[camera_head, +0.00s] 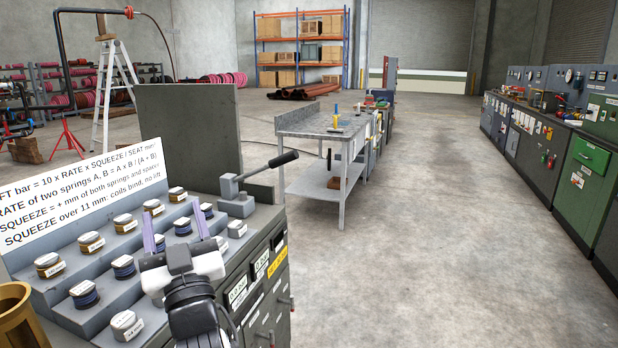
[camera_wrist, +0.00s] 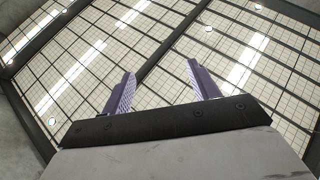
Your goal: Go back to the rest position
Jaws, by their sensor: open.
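My gripper (camera_head: 175,226) is in the lower left of the head view, in front of a stepped grey rack of small labelled spools. Its two purple fingers point up and stand apart, with nothing between them. In the wrist view my gripper (camera_wrist: 158,92) is open and empty, seen against the ceiling. Spools with brown bands (camera_head: 91,243) and dark blue bands (camera_head: 124,267) sit on the rack steps. Some of the rack is hidden behind my gripper and wrist.
A white sign with formulas (camera_head: 80,195) stands behind the rack. A lever press (camera_head: 238,195) is at the rack's right end. A brass cylinder (camera_head: 14,312) is at the lower left edge. A grey workbench (camera_head: 330,124) stands beyond. The concrete floor (camera_head: 430,220) to the right is clear.

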